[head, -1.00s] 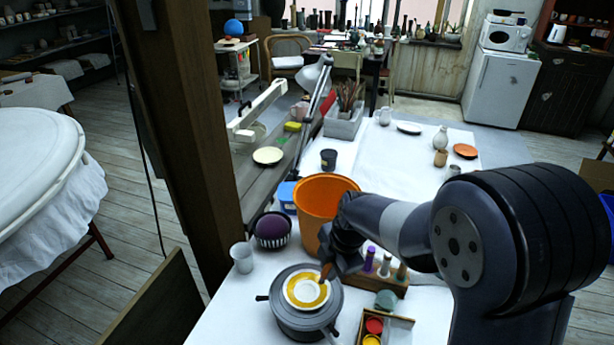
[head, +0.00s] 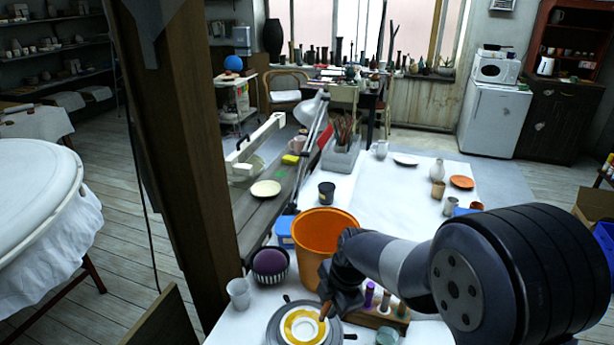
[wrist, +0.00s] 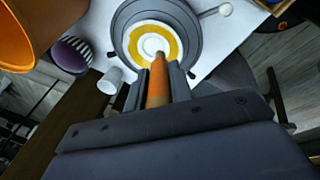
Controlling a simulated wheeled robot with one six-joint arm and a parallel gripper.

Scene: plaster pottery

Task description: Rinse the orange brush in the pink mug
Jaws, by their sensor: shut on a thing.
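My gripper (head: 338,298) is shut on the orange brush (head: 325,309) and holds it over the right side of a white plate with a yellow ring (head: 302,328). In the wrist view, the brush (wrist: 158,88) sits between the fingers (wrist: 158,80), its tip towards the plate (wrist: 152,42). I cannot tell whether the tip touches the plate. A small pink mug (head: 297,145) stands at the back left, beside a yellow sponge, well away from my gripper. Its inside is not visible.
The plate lies on a grey turntable (head: 276,329). An orange bucket (head: 322,245) stands just behind my gripper.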

